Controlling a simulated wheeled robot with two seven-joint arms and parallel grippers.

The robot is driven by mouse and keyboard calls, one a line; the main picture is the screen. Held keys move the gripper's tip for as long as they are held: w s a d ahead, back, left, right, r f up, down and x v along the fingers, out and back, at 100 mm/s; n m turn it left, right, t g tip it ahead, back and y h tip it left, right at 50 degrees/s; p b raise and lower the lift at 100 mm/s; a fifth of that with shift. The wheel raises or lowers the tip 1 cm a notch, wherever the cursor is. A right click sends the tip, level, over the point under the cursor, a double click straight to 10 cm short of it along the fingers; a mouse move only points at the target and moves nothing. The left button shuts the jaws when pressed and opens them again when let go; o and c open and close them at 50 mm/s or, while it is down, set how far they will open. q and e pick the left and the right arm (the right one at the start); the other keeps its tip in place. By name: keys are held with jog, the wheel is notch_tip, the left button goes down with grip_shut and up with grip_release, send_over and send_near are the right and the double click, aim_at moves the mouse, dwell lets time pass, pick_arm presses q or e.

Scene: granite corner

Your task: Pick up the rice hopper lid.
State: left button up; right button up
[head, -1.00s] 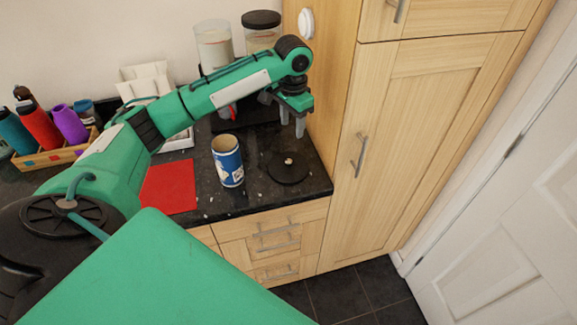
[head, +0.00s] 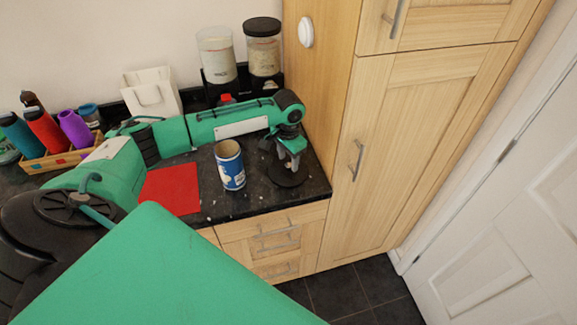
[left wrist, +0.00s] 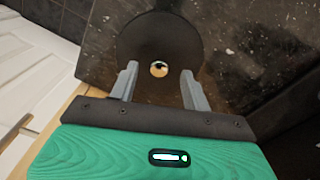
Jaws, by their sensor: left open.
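The rice hopper lid (head: 287,181) is a flat black disc lying on the dark granite counter near its front right corner. In the left wrist view the lid (left wrist: 160,32) shows with a small pale knob (left wrist: 159,69) at its middle. My left gripper (head: 290,165) points down over the lid, hiding part of it in the head view. In the left wrist view my left gripper (left wrist: 159,72) is open, with one finger on each side of the knob. Neither finger visibly touches it. My right gripper is not in view.
A blue and white can (head: 230,167) stands left of the lid, with a red mat (head: 172,188) beyond it. Two clear hoppers stand at the back: one open-topped (head: 217,58), one black-lidded (head: 264,48). A tall wooden cabinet (head: 430,130) borders the counter's right side.

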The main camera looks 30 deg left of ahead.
pick_arm(q)
jog(key=shift+f, duration=0.85)
grip_shut()
jog(key=shift+r, duration=0.1)
